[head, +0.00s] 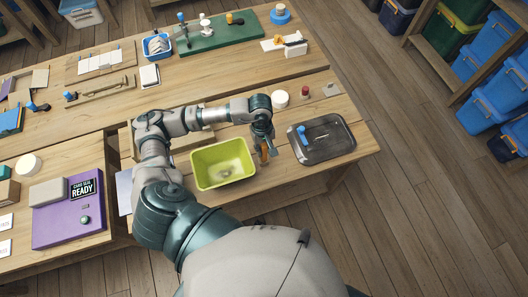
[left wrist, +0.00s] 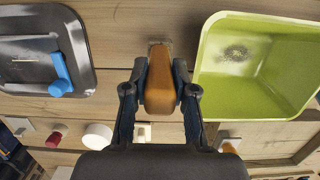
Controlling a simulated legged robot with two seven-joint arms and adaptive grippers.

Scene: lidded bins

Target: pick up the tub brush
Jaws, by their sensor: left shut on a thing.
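My left gripper (head: 264,146) is shut on the tub brush, whose orange-brown body (head: 265,154) shows between the fingers. In the left wrist view the brush (left wrist: 160,82) stands between the two dark fingers (left wrist: 160,95), with a paler end beyond them. The fingers press on its sides. The green tub (head: 225,184) is just left of the gripper in the head view; it also shows at the right of the left wrist view (left wrist: 207,60). A dark smudge lies on the tub's floor. I cannot tell whether the brush touches the table. My right gripper is not in view.
A white round container (head: 280,99) and a red knob (head: 305,91) stand behind. The table edge is close in front.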

